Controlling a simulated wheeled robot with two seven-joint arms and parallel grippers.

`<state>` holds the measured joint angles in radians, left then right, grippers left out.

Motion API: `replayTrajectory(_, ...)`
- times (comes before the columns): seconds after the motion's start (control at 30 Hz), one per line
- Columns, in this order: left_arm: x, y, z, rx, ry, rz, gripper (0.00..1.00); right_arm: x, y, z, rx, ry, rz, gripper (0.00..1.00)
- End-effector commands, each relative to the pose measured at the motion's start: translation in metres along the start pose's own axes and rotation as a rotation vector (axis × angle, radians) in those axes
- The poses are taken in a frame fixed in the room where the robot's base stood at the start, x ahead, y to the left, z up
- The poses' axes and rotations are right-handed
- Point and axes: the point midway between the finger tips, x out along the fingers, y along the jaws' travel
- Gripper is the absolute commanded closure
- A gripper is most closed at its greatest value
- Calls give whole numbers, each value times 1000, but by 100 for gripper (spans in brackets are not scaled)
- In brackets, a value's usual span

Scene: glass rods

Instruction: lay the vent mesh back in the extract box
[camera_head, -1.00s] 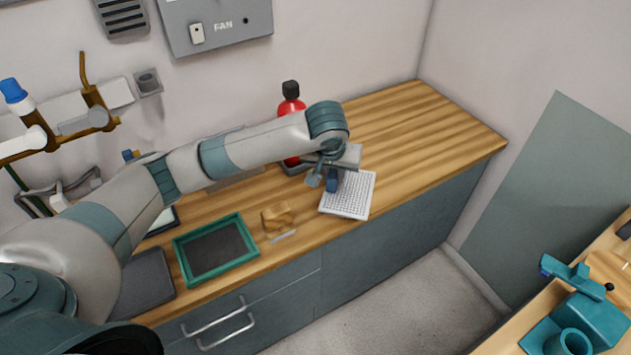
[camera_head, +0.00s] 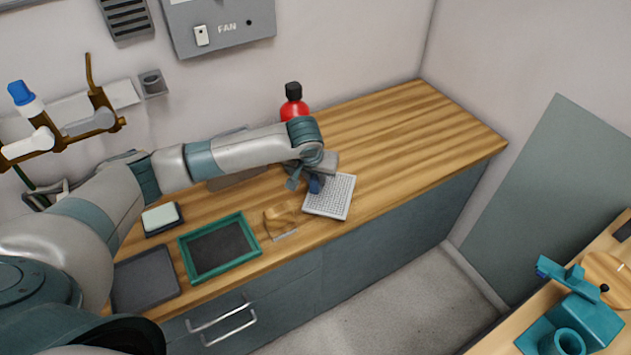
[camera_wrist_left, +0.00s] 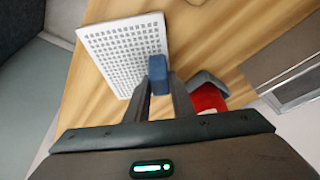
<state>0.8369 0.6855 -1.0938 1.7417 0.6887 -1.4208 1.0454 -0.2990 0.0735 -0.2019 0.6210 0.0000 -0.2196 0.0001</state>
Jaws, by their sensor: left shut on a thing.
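The vent mesh (camera_head: 331,197) is a white perforated panel with a blue grip tab (camera_head: 315,187) at one edge. My left gripper (camera_head: 313,180) is shut on that tab. The mesh is over the wooden counter near its front edge; I cannot tell if it touches the wood. In the left wrist view the mesh (camera_wrist_left: 125,50) spreads to the upper left of the fingers, with the blue tab (camera_wrist_left: 158,72) between them. A grey box-like thing (camera_head: 238,176) by the wall is mostly hidden by my arm; I cannot tell whether it is the extract box. My right gripper is out of view.
A red bottle (camera_head: 294,106) stands behind my left wrist. A green-framed tray (camera_head: 220,249), a wooden block (camera_head: 280,216), a sponge on a dish (camera_head: 161,218) and a dark mat (camera_head: 146,279) lie at left. The counter's right part (camera_head: 410,130) is clear.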

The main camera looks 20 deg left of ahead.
Motion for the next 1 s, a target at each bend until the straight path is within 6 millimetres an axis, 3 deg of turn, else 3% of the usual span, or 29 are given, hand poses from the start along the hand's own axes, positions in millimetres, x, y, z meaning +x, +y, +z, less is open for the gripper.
replayTrajectory(0.2, 19, 0, 8, 0, 1, 0, 100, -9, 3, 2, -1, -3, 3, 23)
replayTrajectory(0.63, 24, 0, 10, -1, 0, 0, 100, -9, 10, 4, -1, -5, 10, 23)
replayTrajectory(0.67, 24, 0, 10, 0, 0, 0, 71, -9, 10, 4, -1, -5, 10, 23)
replayTrajectory(0.7, 24, 0, 10, 0, 0, 0, 62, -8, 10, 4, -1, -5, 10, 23)
replayTrajectory(1.0, 24, 0, 10, 0, 0, 0, 60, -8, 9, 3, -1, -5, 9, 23)
